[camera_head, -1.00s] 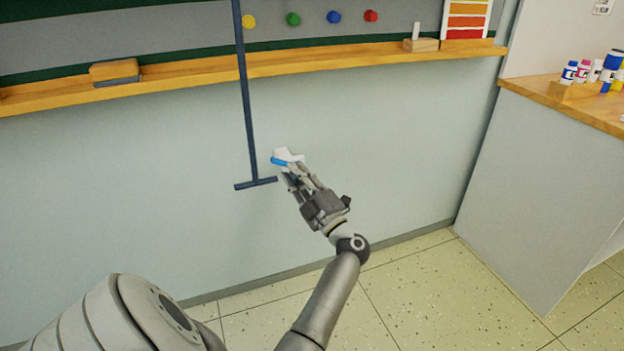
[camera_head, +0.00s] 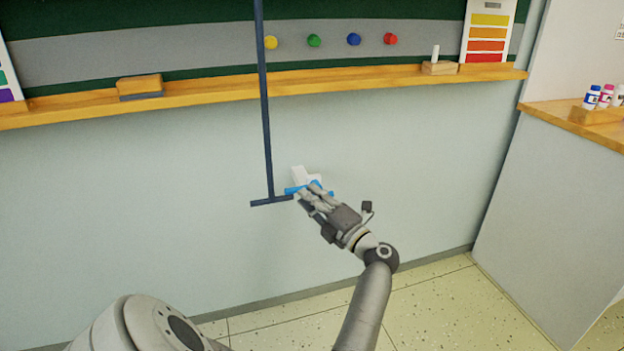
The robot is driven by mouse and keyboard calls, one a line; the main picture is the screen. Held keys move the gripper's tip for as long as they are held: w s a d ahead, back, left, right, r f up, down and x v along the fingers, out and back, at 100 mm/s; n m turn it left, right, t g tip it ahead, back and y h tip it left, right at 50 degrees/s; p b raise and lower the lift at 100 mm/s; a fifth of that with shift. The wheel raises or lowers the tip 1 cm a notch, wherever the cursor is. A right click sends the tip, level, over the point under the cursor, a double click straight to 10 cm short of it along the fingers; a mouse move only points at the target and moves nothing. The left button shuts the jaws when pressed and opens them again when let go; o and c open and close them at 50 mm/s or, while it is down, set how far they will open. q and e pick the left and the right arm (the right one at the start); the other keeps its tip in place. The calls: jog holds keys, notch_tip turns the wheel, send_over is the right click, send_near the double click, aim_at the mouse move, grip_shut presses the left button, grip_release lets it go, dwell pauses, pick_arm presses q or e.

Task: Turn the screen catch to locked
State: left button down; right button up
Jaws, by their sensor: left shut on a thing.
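The screen catch (camera_head: 302,175) shows as a small white block with a blue part (camera_head: 292,190) at its lower edge. It sits against the pale wall under the board ledge, just right of the foot of a dark blue T-shaped bar (camera_head: 266,130). The blue part runs roughly level, and its middle is hidden by the gripper. My left gripper (camera_head: 312,194) reaches up from the lower right and is shut on the blue part. I cannot read any locked or unlocked mark. My right gripper is not in view.
A wooden ledge (camera_head: 210,93) runs along the board above, with a wooden eraser (camera_head: 139,85) and a chalk holder (camera_head: 440,68) on it. A counter (camera_head: 570,124) with paint bottles stands at the right.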

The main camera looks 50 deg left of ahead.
pick_arm(q)
jog(key=shift+w+r, duration=0.25)
jog(key=shift+r, duration=0.2)
jog(key=c, duration=1.4)
grip_release()
jog(key=shift+d, duration=0.1)
jog(key=shift+c, duration=0.2)
jog(key=shift+f, duration=0.1)
jog(key=shift+f, duration=0.1)
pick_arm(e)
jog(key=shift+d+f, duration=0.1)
